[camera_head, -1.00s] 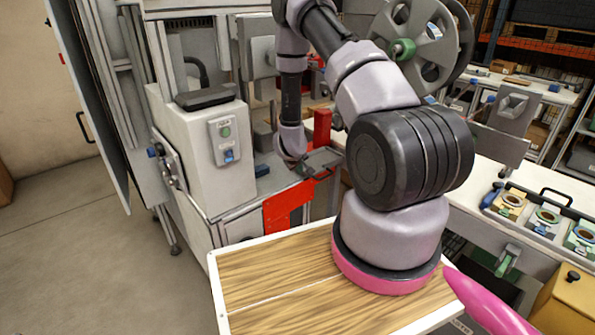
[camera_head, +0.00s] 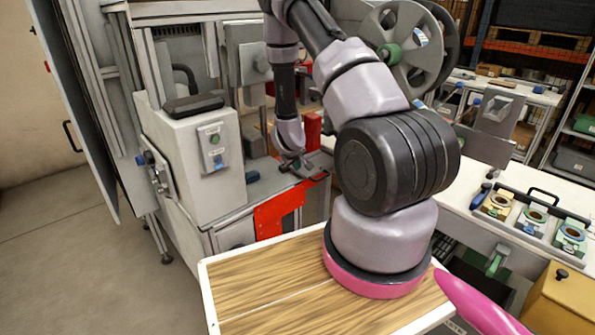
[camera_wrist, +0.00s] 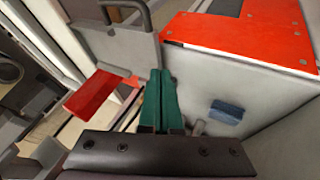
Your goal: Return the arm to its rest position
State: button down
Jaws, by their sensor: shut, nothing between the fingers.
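My arm rises from the wooden-topped base in the head view and bends forward and down to the left. My gripper (camera_head: 291,163) hangs at its far end, near the red bracket of the machine, and is small there. In the wrist view my gripper (camera_wrist: 162,78) shows as two green fingers pressed together, with nothing between them. The fingers point toward a grey plate with a handle (camera_wrist: 115,45) and a red block (camera_wrist: 92,94). I cannot tell from these views how close the fingertips are to them.
The grey machine (camera_head: 195,150) with a red panel (camera_head: 278,212) stands close around the gripper. A large reel (camera_head: 392,50) is behind my arm. Open floor (camera_head: 70,260) is at left.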

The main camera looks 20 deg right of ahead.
jog(key=s+a+r+m+y, duration=0.1)
jog(key=s+a+r+y, duration=0.15)
jog(key=r, duration=0.85)
jog(key=s+a+r+m+t+y, duration=0.1)
jog(key=s+a+r+m, duration=0.2)
jog(key=r, duration=0.8)
jog(key=s+a+r+y, duration=0.15)
jog(key=a+r, duration=0.35)
jog(key=r, duration=0.6)
jog(key=s+a+r+m, duration=0.1)
jog(key=s+r, duration=0.6)
jog(key=s, duration=0.4)
jog(key=s+a+r+m+y, duration=0.1)
jog(key=s+a+r, duration=0.1)
jog(key=s+r, duration=0.5)
jog(key=s, duration=0.5)
jog(key=shift+r, duration=0.2)
jog(key=shift+s, duration=0.1)
